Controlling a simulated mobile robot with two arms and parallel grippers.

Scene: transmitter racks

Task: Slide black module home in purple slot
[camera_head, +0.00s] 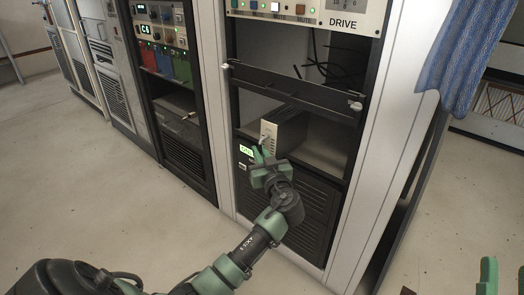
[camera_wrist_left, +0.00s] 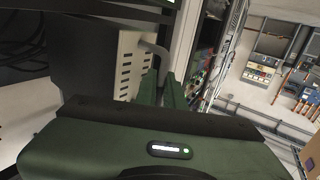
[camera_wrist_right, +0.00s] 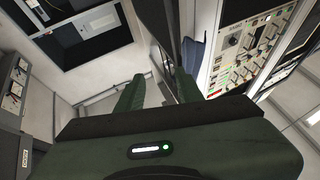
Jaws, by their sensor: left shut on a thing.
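The black module (camera_head: 291,127) has a pale vented front plate (camera_head: 268,134) and stands on a shelf in an open bay of the middle rack. Its front plate also shows in the left wrist view (camera_wrist_left: 126,68), with a grey bow handle (camera_wrist_left: 157,49). My left gripper (camera_head: 260,158) is shut on that handle in front of the plate. How deep the module sits is hard to tell. No purple slot marking is clear in any view. My right gripper (camera_wrist_right: 160,90) is open and empty, away from the module; its green fingers show at the lower right (camera_head: 488,276).
A black bar (camera_head: 290,87) crosses the bay above the module, with loose dark cables (camera_head: 340,62) behind it. The left rack holds red, blue and green modules (camera_head: 172,66). A blue cloth (camera_head: 450,50) hangs at right.

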